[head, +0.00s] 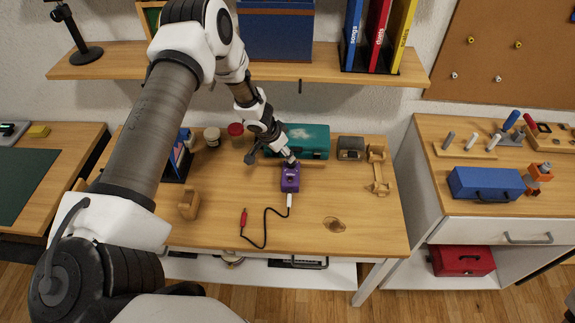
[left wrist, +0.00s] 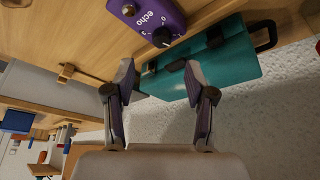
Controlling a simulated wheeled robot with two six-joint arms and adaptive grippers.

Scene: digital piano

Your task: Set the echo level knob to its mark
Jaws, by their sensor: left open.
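The purple echo pedal (head: 290,180) lies on the wooden table in the head view. In the left wrist view the pedal (left wrist: 137,12) shows at the top, with the word "echo" and printed digits. Its black knob (left wrist: 161,38) sits at the pedal's near end in that view. My left gripper (head: 291,163) is at the far end of the pedal in the head view. In the wrist view the left gripper (left wrist: 159,76) has its fingers apart, with nothing between them, and the knob lies beyond the tips. I cannot tell exactly where the knob points. My right gripper is not in view.
A teal case (head: 308,136) stands just behind the pedal. A cable (head: 266,226) with a white plug and a red plug runs from the pedal's front. A wooden stand (head: 379,172) and a grey box (head: 350,148) are to the right. The front right tabletop is mostly clear.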

